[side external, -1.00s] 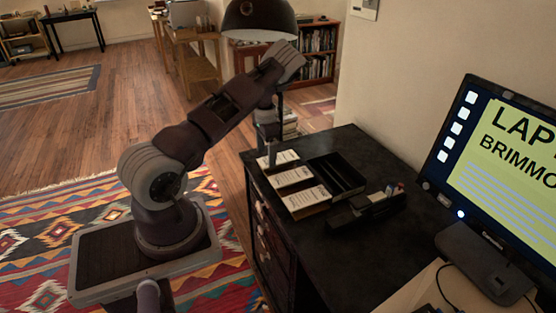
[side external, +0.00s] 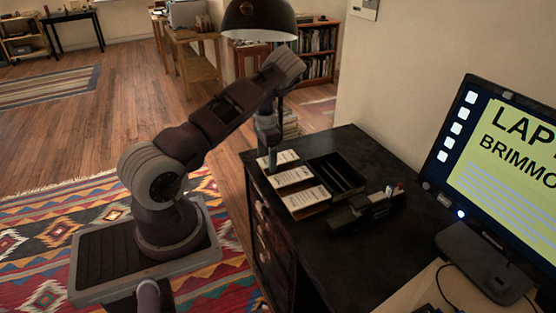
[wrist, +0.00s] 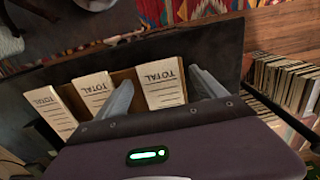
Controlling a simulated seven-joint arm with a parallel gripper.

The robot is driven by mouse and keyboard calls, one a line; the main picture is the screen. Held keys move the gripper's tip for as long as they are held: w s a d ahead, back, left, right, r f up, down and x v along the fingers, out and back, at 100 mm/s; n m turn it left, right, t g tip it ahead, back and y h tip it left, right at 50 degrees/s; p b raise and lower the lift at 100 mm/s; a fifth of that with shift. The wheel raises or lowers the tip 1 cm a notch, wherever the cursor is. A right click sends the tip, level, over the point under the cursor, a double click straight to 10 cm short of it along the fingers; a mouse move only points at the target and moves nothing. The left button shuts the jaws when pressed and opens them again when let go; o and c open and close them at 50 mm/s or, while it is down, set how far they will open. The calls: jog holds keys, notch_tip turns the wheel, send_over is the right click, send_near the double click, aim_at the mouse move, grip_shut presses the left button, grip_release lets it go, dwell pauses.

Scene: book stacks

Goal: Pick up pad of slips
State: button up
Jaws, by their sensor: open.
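Three white pads of slips lie in a row on a brown holder on the black desk. The far pad (side external: 280,157), middle pad (side external: 292,176) and near pad (side external: 306,197) show in the side view. In the wrist view, each pad is printed "TOTAL". My gripper (wrist: 159,76) is open, with one finger on each side of the rightmost pad (wrist: 162,83), the far one in the side view. The other two pads (wrist: 97,91) (wrist: 50,108) are left of the fingers. In the side view my gripper (side external: 271,169) is at the far pad; whether it touches is unclear.
A black divided tray (side external: 337,174) stands right of the pads. A black organizer (side external: 366,210) with pens sits nearer the camera. A monitor (side external: 500,165) is at the right. The back right of the desk (side external: 375,155) is clear.

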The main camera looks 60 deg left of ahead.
jog(key=shift+c, duration=0.4)
jog(key=c, duration=1.3)
jog(key=shift+r, duration=0.1)
